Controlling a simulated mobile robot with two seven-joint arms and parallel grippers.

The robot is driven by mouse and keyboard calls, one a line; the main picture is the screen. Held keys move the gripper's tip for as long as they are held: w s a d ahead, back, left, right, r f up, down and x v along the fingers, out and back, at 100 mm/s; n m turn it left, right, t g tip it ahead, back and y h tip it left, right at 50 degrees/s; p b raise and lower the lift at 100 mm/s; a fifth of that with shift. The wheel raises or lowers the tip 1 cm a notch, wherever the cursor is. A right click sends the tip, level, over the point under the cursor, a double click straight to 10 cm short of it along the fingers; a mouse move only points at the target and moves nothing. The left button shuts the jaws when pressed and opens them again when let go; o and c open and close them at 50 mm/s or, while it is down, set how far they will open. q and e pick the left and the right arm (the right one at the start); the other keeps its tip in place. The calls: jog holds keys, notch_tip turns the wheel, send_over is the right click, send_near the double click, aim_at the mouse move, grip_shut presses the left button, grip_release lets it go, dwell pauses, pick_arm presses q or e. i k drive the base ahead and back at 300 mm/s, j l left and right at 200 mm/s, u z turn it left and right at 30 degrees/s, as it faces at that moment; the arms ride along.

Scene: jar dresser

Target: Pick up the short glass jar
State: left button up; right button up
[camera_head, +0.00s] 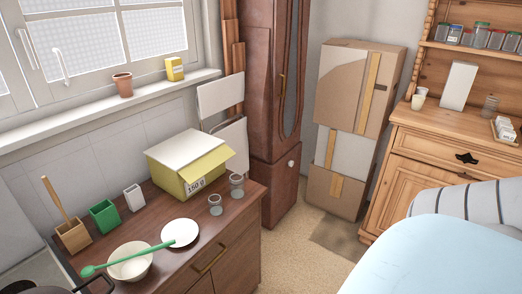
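Two clear glass jars stand upright close together at the right end of the dark brown dresser top (160,215). The nearer glass jar (215,206) looks the shorter of the two. The other glass jar (237,187) stands just behind it to the right. A third glass jar (490,107) stands on the light wooden dresser (420,130) at the right; I cannot tell its height well against the others. Neither of my grippers is in view.
A yellow box (190,175) stands behind the jars. A white plate (180,232) and a bowl (130,262) with a green spoon (130,257) lie nearer. A pale blue rounded surface (450,250) fills the lower right. Carpeted floor (300,250) lies between.

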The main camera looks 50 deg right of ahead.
aim_at(214, 201)
jog(key=z, duration=1.25)
jog(key=u, duration=0.4)
jog(key=i+l+u, duration=0.5)
jog(key=l+u, duration=0.3)
